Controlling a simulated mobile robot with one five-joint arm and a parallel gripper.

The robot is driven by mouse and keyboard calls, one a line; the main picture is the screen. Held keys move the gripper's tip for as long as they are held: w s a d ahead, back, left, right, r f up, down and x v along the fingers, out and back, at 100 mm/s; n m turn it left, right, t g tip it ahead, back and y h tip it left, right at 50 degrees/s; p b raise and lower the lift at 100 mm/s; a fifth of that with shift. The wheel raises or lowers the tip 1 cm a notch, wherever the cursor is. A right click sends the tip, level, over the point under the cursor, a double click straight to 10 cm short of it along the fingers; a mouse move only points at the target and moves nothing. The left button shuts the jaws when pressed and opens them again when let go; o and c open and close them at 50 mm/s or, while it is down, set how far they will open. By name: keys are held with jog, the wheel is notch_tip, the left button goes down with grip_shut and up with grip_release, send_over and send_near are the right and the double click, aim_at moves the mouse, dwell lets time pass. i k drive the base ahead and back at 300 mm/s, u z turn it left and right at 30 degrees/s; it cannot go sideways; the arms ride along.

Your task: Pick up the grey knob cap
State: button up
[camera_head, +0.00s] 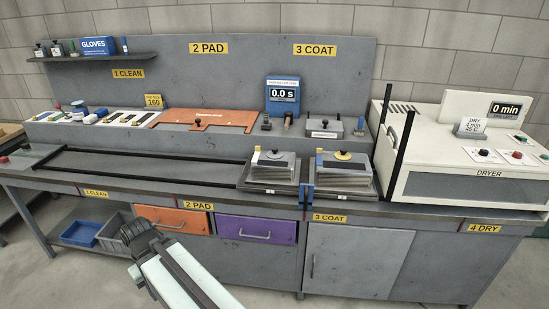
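I cannot single out the grey knob cap with certainty. A small grey piece with a dark round knob (324,127) sits on the raised ledge under the 3 COAT label. Two racks stand lower on the bench: the left stack (271,168) has a small dark knob on its grey top, and the right stack (343,171) has a yellow round piece on its top. My gripper (138,233) hangs at the lower left, in front of the bench and apart from all of these. Its fingers are dark and small, and their opening is unclear.
The bench front has an orange drawer (174,220) and a purple drawer (256,229). The white dryer (480,165) and dark upright posts stand at the right. A black rail (150,157) runs along the mostly clear left bench.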

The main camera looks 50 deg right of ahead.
aim_at(273, 153)
jog(key=z, duration=0.1)
jog(key=i, duration=0.95)
jog(key=u, duration=0.05)
